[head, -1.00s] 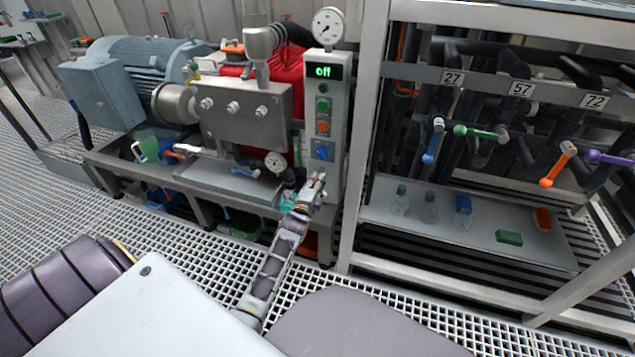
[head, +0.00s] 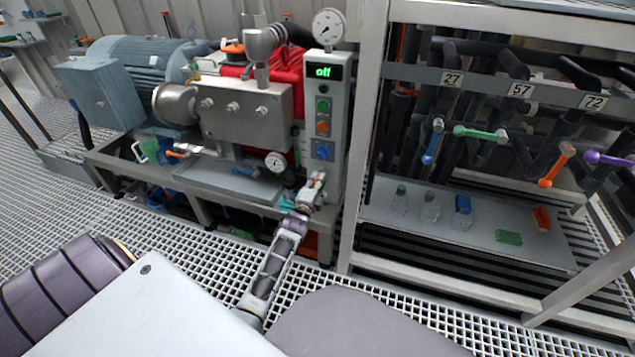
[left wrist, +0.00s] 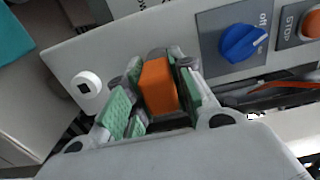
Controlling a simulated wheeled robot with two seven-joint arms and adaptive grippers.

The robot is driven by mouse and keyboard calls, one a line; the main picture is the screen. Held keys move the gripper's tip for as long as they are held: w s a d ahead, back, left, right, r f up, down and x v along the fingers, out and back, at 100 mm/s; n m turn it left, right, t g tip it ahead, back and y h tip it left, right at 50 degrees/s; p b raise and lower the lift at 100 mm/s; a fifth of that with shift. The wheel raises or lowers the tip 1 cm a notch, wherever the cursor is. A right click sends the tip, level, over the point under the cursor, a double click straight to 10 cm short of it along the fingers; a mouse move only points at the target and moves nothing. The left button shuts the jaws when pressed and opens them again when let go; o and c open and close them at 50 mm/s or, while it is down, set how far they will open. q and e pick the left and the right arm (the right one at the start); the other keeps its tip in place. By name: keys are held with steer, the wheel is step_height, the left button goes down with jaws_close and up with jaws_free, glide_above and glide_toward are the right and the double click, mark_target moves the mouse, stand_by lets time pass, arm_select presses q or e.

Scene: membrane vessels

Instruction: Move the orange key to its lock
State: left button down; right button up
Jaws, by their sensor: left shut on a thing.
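My left gripper (head: 316,181) is in front of the lower part of the control panel (head: 333,95), below its blue knob (head: 322,150). In the left wrist view the gripper (left wrist: 158,95) is shut on an orange block-like piece (left wrist: 158,85), which looks like the orange key. The piece sits between the green finger pads, against or close to the panel face. Whether it is inside a lock cannot be told, as the gripper hides its far end. My right gripper is not in view.
The blue knob (left wrist: 243,43) and the orange STOP button (left wrist: 311,24) are close to the gripper, at right. A round white fitting with a dark square hole (left wrist: 86,85) is at left. A steel rack post (head: 365,130) stands right of the panel. The panel's display reads "off".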

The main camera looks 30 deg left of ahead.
arm_select(q)
steer(key=shift+w+a, duration=0.15)
steer(key=shift+w, duration=0.45)
stand_by(0.8)
steer(key=c, duration=1.1)
jaws_free()
steer(key=shift+c, duration=0.2)
steer(key=shift+s, duration=0.2)
steer(key=v, duration=1.1)
steer(key=shift+s, duration=0.3)
steer(key=shift+d, duration=0.25)
